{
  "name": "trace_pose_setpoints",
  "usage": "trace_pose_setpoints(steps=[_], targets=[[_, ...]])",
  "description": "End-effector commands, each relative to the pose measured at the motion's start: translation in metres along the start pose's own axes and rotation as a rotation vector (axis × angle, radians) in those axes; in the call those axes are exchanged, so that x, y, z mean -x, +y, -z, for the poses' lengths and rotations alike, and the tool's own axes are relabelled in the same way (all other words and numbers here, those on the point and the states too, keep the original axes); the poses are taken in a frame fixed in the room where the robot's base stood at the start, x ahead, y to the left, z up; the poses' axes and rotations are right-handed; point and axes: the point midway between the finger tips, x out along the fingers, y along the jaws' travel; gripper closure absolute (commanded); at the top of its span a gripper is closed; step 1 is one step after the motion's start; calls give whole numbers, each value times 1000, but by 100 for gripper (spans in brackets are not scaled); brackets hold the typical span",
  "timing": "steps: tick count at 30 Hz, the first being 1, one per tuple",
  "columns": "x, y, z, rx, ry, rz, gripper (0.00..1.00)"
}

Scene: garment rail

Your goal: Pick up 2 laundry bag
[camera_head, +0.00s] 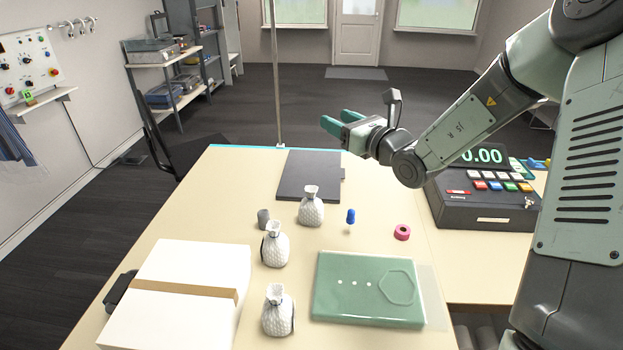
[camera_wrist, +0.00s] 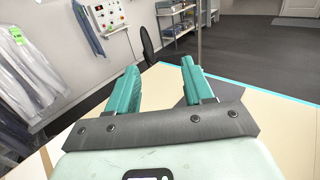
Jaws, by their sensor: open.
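Three white patterned laundry bags with tied necks stand upright on the table. One laundry bag (camera_head: 311,207) is at the front edge of the dark flat panel, one laundry bag (camera_head: 274,245) is left of centre, and one laundry bag (camera_head: 277,311) is nearest, beside the white box. My gripper (camera_head: 336,123) is open and empty, raised above the far part of the table. Its teal fingers also show spread apart in the wrist view (camera_wrist: 160,88), with nothing between them. No laundry bag is visible in the wrist view.
A white box (camera_head: 180,318) lies left of the bags, and a green package (camera_head: 345,300) lies right. A grey cylinder (camera_head: 263,219), blue peg (camera_head: 350,217) and pink tape roll (camera_head: 402,232) stand nearby. A dark panel (camera_head: 302,172) lies behind; a cash register (camera_head: 470,208) is at right.

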Motion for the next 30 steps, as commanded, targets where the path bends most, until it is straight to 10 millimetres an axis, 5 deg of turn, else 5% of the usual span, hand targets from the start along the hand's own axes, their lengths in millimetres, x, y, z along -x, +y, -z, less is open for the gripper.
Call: trace_pose_setpoints(steps=[1,6,13,18,30], targets=[[0,1,36,-16,6,-1,49],[0,0,134,-8,4,0,49],[-1,-1,236,3,0,-1,49],[-3,-2,267,8,-2,-2,49],[-53,-2,270,9,-2,-3,49]])
